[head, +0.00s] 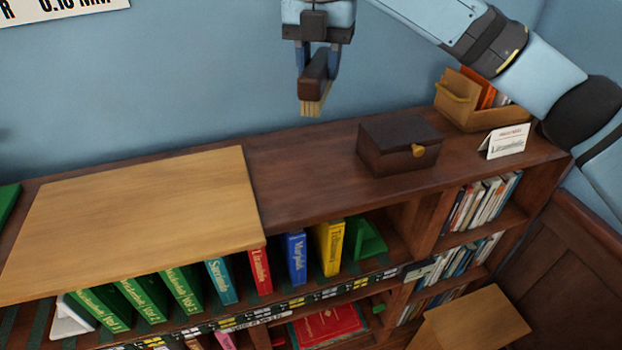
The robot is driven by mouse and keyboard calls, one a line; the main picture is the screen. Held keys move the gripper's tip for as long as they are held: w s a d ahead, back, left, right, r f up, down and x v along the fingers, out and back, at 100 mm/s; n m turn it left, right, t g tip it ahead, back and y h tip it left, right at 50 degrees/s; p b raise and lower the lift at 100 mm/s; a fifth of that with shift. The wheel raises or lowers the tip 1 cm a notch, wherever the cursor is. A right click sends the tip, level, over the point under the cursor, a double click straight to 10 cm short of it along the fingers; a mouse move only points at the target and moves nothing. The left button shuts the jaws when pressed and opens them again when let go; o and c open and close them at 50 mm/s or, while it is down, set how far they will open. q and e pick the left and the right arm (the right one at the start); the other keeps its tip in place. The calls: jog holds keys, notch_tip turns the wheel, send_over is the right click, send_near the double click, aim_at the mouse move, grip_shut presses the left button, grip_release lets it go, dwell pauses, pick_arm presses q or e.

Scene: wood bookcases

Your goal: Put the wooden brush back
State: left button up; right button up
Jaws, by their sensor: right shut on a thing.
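The wooden brush (314,88) has a dark brown wooden body and pale bristles that point down. My right gripper (318,68) is shut on the brush and holds it in the air above and behind the bookcase top, against the blue wall in the picture. The arm comes in from the upper right. The bookcase top (305,172) is dark wood and bare below the brush. My left gripper is not in the head view.
A dark box (385,155) with a brass clasp stands on the top, right of the brush. A light wood board (140,215) covers the left.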

jog(key=shift+w+a+r+n, duration=0.1)
jog(key=shift+a+r+n, duration=0.4)
jog(key=shift+n, duration=0.4)
notch_tip(320, 180, down, 20)
jog(key=shift+r+p, duration=0.2)
jog(key=shift+p, duration=0.5)
jog(key=shift+f, duration=0.1)
jog(key=o, duration=0.9)
